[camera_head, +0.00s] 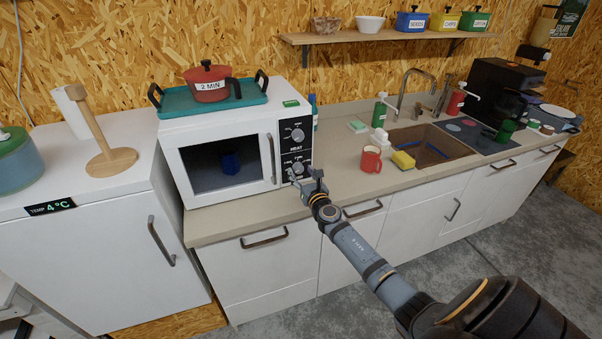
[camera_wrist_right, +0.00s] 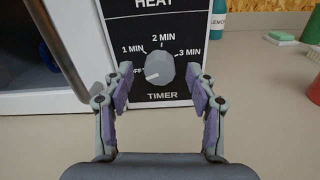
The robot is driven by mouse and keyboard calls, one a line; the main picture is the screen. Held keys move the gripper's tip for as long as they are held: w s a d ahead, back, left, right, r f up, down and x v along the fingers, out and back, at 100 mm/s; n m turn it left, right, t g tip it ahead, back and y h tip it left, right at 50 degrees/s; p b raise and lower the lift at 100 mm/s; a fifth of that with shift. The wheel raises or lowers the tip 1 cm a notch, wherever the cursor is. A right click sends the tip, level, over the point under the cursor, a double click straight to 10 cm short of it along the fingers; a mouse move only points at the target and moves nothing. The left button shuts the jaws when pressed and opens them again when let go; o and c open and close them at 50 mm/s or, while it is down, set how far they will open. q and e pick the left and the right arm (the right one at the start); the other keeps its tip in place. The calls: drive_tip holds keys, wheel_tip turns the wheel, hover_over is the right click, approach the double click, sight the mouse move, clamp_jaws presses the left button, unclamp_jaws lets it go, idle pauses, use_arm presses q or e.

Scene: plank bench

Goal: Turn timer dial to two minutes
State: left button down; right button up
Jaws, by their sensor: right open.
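The timer dial (camera_wrist_right: 159,69) is a grey faceted knob on the black panel, below the heat dial (camera_head: 298,135). It also shows low on the microwave front in the head view (camera_head: 297,168). Its pale mark points left and slightly down, toward the partly hidden OFF label. Labels 1 MIN, 2 MIN and 3 MIN run over its top from left to right. My right gripper (camera_wrist_right: 160,80) is open, with one finger on each side of the dial. I cannot tell whether the fingers touch it. My left gripper is not in view.
The white microwave (camera_head: 222,122) has its door shut, with a blue mug (camera_head: 230,162) inside. A red pot (camera_head: 207,84) marked 2 MIN sits on a teal tray on top.

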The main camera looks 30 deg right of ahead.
drive_tip(key=shift+w+d, duration=0.1)
drive_tip(key=shift+w, duration=0.3)
drive_tip(key=c, duration=1.2)
drive_tip(key=shift+o, duration=0.2)
